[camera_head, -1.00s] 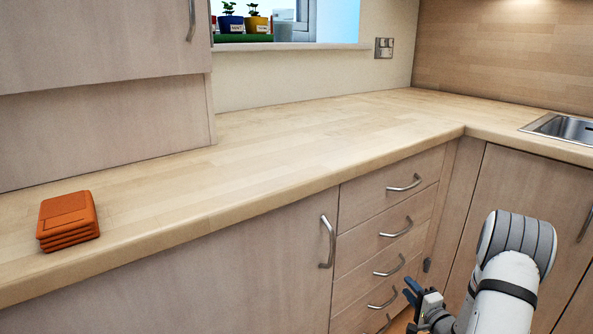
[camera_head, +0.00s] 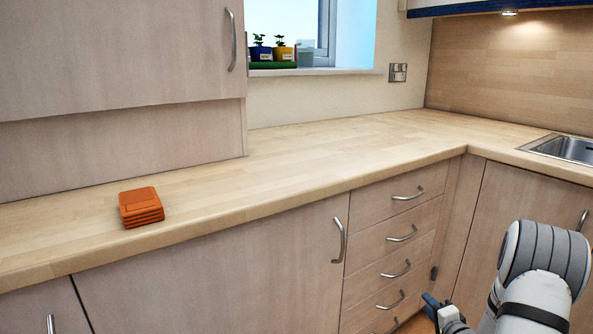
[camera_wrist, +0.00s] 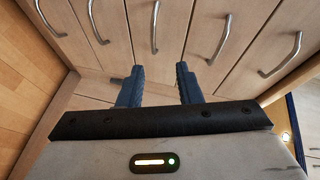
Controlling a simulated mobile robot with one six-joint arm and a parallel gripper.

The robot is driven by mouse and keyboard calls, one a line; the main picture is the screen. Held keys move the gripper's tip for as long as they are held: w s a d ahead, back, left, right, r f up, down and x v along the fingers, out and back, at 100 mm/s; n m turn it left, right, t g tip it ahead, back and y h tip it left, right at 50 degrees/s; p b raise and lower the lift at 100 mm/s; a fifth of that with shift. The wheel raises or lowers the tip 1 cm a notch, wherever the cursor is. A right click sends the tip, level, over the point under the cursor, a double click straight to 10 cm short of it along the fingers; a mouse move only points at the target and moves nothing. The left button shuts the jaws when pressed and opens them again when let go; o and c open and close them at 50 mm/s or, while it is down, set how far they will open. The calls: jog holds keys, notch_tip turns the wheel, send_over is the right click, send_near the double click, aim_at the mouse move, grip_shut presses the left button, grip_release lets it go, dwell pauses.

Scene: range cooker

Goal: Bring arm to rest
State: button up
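My gripper (camera_head: 434,304) is at the lower right in the head view, low in front of the drawer fronts and below the worktop's edge. In the wrist view its two dark blue fingers (camera_wrist: 158,88) stand apart with nothing between them. The gripper is open and empty. My arm is bent at the lower right of the head view.
A wooden worktop (camera_head: 290,170) runs along the wall, mostly bare. A stack of orange squares (camera_head: 141,207) lies on its left part. A sink (camera_head: 568,148) is at the right. Drawers with metal handles (camera_head: 401,233) are close to my gripper. Potted plants (camera_head: 283,53) stand on the windowsill.

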jog(key=s+a+r+n+g+h+p, duration=0.1)
jog(key=s+a+r+n+g+p, duration=0.15)
jog(key=r+p, duration=0.45)
jog(key=s+a+r+n+g+h+p, duration=0.1)
jog(key=a+r+n+h+p, duration=0.15)
jog(key=r, duration=0.85)
jog(key=s+a+r+n+g+h+p, duration=0.1)
jog(key=a+r+g+p, duration=0.15)
jog(key=r+p, duration=0.5)
jog(key=s+a+r+n+g+p, duration=0.2)
jog(key=s+a+r+p, duration=0.2)
jog(key=s+r, duration=0.3)
jog(key=s+a+r+n+g+y+p, duration=0.1)
jog(key=s+a+r+n+g+p, duration=0.1)
jog(key=s+r, duration=0.6)
jog(key=s+a+r+n+g+y+p, duration=0.1)
jog(key=s+a+r+n+g+p, duration=0.2)
jog(key=s+a+r+p, duration=0.3)
jog(key=s+a+r+n, duration=0.1)
jog(key=s+a, duration=0.1)
jog(key=s, duration=0.2)
jog(key=shift+s+a+r+p, duration=0.15)
jog(key=shift+s+a+p, duration=0.15)
jog(key=shift+s+p, duration=0.05)
